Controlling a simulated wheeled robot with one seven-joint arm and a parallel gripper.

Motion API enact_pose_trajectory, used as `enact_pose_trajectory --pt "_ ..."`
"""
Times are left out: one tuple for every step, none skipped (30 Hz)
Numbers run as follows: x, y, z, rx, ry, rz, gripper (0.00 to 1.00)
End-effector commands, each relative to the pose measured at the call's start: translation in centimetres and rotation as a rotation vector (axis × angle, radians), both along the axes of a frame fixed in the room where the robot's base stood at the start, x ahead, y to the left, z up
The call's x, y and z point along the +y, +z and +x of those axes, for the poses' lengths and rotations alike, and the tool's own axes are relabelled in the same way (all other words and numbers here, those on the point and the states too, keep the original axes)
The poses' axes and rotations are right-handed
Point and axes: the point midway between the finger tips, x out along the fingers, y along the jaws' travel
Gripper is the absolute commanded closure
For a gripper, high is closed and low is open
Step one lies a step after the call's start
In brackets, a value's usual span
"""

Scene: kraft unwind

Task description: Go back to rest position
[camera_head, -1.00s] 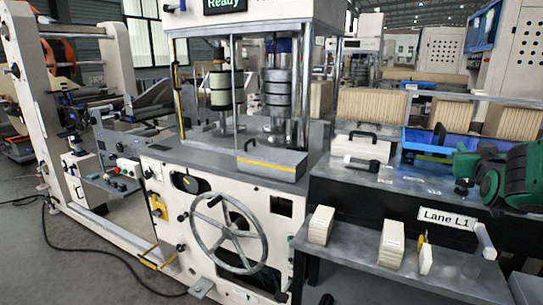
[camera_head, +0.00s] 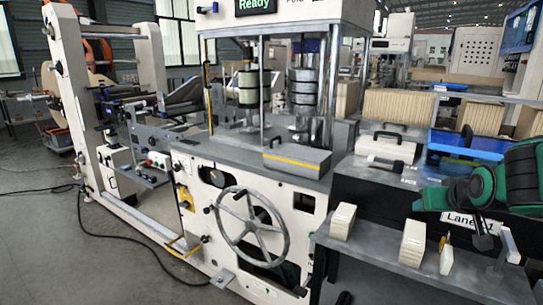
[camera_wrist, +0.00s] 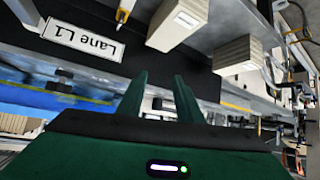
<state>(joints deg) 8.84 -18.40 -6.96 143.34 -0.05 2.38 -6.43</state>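My green arm (camera_head: 515,180) reaches in from the right edge in the head view, over the right-hand bench. In the wrist view, my gripper (camera_wrist: 159,82) shows two green fingers standing apart with nothing held between them. In the head view the fingers cannot be made out clearly. The arm partly covers the "Lane L1" sign (camera_head: 460,220). The sign shows whole and upside down in the wrist view (camera_wrist: 83,41).
Two pale blocks (camera_head: 343,221) (camera_head: 412,243) and a small tag (camera_head: 446,259) stand on a grey shelf (camera_head: 375,249). A blue tray (camera_head: 455,146) lies behind. A machine with a handwheel (camera_head: 252,227) fills the middle. Open floor (camera_head: 50,245) lies at left, crossed by a black cable.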

Motion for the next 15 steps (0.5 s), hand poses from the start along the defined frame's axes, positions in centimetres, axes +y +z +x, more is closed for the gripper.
enact_pose_trajectory --pt "2.2 -1.0 -0.9 0.062 0.034 0.022 0.68" --pt "3.2 -1.6 -1.6 0.099 0.048 0.035 0.68" --pt "4.4 -2.3 -2.3 0.144 0.066 0.049 0.68" --pt "5.2 -2.8 -3.0 0.177 0.077 0.056 0.68" --pt "6.0 -3.2 -3.6 0.207 0.089 0.063 0.68" --pt "6.9 -3.6 -4.3 0.243 0.103 0.071 0.68" --pt "7.5 -4.0 -4.9 0.268 0.111 0.078 0.68" --pt "8.1 -4.3 -5.5 0.294 0.12 0.082 0.68" --pt "8.8 -4.6 -6.2 0.328 0.132 0.087 0.68" --pt "9.4 -4.9 -6.8 0.352 0.14 0.09 0.68" --pt "9.8 -5.1 -7.4 0.376 0.147 0.092 0.68" --pt "10.4 -5.4 -8.1 0.406 0.156 0.096 0.68" --pt "10.9 -5.6 -8.7 0.428 0.163 0.098 0.68" --pt "11.3 -5.8 -9.3 0.451 0.17 0.099 0.68" --pt "11.8 -6.0 -10.0 0.48 0.178 0.1 0.68"
